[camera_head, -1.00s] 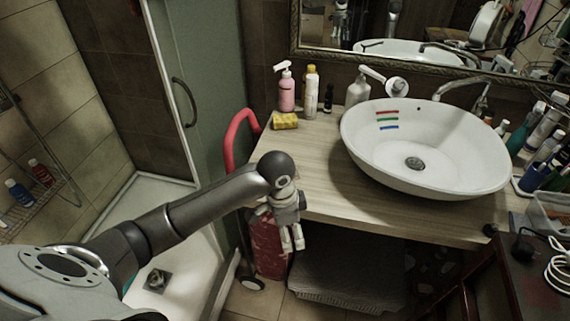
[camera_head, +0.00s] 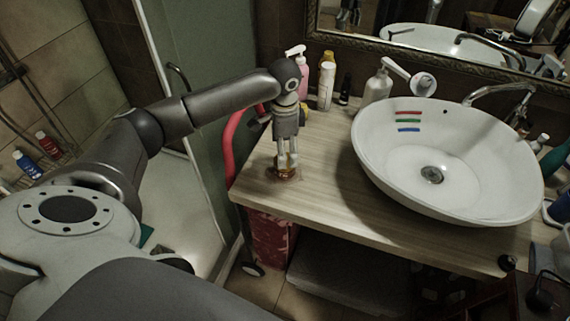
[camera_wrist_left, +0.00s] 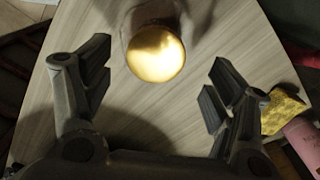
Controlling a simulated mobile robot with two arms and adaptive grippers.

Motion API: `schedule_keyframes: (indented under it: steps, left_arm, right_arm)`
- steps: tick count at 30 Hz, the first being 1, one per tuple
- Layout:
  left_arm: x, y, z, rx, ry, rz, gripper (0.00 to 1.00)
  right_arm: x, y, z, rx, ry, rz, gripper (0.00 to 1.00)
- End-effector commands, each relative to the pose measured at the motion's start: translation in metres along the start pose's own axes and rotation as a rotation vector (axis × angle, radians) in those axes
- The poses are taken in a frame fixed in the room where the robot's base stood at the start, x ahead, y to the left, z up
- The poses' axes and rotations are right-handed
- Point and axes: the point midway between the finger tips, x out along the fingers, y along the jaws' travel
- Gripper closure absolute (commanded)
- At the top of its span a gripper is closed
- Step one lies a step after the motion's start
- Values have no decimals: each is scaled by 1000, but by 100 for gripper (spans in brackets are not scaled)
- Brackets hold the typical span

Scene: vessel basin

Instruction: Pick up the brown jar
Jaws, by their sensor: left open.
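The brown jar (camera_head: 284,174) stands on the wooden counter (camera_head: 330,190) near its left end, partly hidden by my left gripper. In the left wrist view its round gold lid (camera_wrist_left: 155,53) shows from above, with part of the body behind it. My left gripper (camera_head: 287,163) points down over the jar in the head view. In the left wrist view my left gripper (camera_wrist_left: 160,88) has its fingers spread, with the lid between and a little ahead of them and a gap on each side. My right gripper is not in view.
The white basin (camera_head: 440,165) stands to the right. A yellow sponge (camera_wrist_left: 283,112) and a pink bottle (camera_wrist_left: 303,140) are close to one finger in the wrist view. Several bottles, including a white one (camera_head: 326,87), stand along the wall. The counter's front is clear.

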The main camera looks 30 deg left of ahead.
Motion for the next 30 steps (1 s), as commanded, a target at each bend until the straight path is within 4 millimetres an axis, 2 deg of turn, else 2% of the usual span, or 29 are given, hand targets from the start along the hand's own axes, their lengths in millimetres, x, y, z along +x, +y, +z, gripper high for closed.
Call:
schedule_keyframes:
  steps: [2,4,9,12,21,25,30]
  left_arm:
    - [4,1,0,1,0,0,21]
    - [10,3,-1,1,-1,0,21]
    - [36,8,-2,0,-2,1,21]
    - [48,7,-3,1,0,-1,21]
    - [54,7,-2,1,1,-3,21]
    - [54,7,-2,1,1,-2,38]
    - [54,7,-2,1,1,-2,60]
  right_arm:
    - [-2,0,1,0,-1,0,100]
    - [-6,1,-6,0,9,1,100]
    - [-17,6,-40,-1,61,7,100]
    - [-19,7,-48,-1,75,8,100]
    - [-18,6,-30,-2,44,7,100]
    - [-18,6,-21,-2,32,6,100]
    - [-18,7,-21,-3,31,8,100]
